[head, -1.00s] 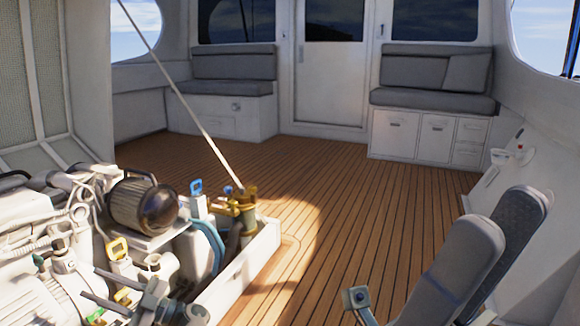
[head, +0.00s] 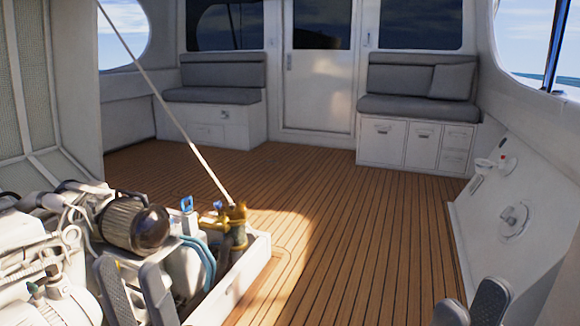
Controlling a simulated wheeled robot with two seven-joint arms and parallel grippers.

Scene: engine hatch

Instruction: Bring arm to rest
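My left gripper (head: 130,268) shows at the bottom left, in front of the engine. Its two dark fingers point up with a gap between them, and nothing shows in the gap. My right gripper (head: 471,296) shows only as two fingertips at the bottom edge on the right, over the deck. They stand apart with nothing seen between them. The rest of both arms is out of view. The engine (head: 120,222) sits in the open hatch, partly hidden by my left gripper.
The hatch's white rim (head: 246,276) borders the engine bay. A thin strut (head: 165,103) rises from beside a brass fitting (head: 233,217). The wooden deck (head: 350,220) is clear up to the seats (head: 415,105). A white side wall (head: 520,245) stands at the right.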

